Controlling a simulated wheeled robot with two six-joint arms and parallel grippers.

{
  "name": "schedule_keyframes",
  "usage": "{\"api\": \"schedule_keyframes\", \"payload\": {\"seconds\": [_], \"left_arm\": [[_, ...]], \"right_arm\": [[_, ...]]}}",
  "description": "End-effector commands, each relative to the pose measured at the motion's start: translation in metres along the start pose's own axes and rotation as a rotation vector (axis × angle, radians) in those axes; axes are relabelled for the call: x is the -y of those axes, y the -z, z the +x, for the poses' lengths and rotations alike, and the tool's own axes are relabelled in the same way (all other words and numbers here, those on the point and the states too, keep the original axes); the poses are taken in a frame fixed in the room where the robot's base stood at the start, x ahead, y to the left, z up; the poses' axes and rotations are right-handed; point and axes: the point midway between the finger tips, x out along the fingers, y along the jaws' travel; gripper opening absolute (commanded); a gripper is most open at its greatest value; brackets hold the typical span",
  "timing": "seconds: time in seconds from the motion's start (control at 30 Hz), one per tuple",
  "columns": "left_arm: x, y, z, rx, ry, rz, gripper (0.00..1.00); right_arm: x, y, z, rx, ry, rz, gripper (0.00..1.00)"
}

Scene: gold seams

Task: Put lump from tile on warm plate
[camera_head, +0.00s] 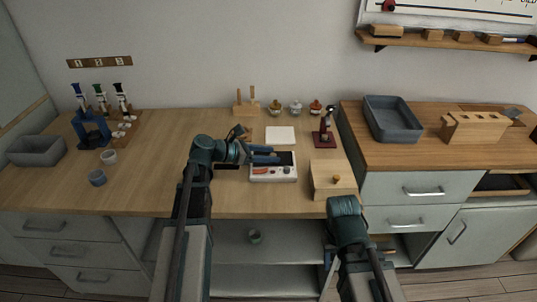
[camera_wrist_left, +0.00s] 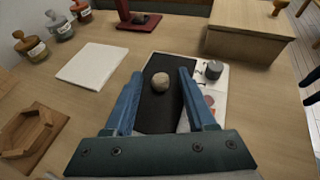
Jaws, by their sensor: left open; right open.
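The lump (camera_wrist_left: 160,82) is a small, tan, rounded piece. In the left wrist view it sits on the black top of the warm plate (camera_wrist_left: 156,112), a white device with knobs along one side. In the head view the warm plate (camera_head: 273,176) is at the counter's middle front. The tile (camera_wrist_left: 92,65) is white, square and bare, and lies behind the plate in the head view (camera_head: 280,135). My left gripper (camera_head: 278,156) is open over the plate, its blue fingers on either side of the lump with gaps. My right gripper (camera_head: 327,268) is open, low before the counter, partly hidden.
A wooden box (camera_head: 333,181) with a knob stands right of the plate. A dark red stand (camera_head: 323,138) and several lidded jars (camera_head: 296,107) are behind. A wooden frame (camera_wrist_left: 32,128) lies near the tile. The counter left of my left arm has free room.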

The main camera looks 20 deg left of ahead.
Motion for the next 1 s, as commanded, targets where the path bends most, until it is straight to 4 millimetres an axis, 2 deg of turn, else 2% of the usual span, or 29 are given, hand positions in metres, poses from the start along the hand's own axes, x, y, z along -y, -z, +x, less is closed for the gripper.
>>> {"api": "schedule_keyframes", "payload": {"seconds": [0.07, 0.17, 0.4, 0.6, 0.8, 1.0], "left_arm": [[0.0, -0.004, -0.004, 0.0, -0.001, 0.0, 0.56], [0.0, -0.005, -0.021, 0.0, -0.004, -0.002, 0.56], [0.0, -0.006, -0.072, 0.0, -0.004, -0.003, 0.56], [0.0, -0.005, -0.104, 0.001, -0.002, -0.001, 0.56], [0.0, -0.003, -0.119, 0.0, -0.001, -0.001, 0.56], [0.0, -0.002, -0.121, 0.0, 0.0, 0.0, 0.56]], "right_arm": [[-0.001, 0.0, -0.006, 0.0, 0.0, 0.0, 0.5], [-0.001, -0.001, -0.013, 0.0, 0.0, 0.0, 0.5], [-0.003, -0.002, -0.033, 0.0, 0.0, 0.0, 0.5], [-0.004, -0.003, -0.044, 0.0, 0.0, 0.0, 0.5], [-0.005, -0.003, -0.048, 0.0, 0.0, 0.0, 0.5], [-0.005, -0.003, -0.048, 0.0, 0.0, 0.0, 0.5]]}}
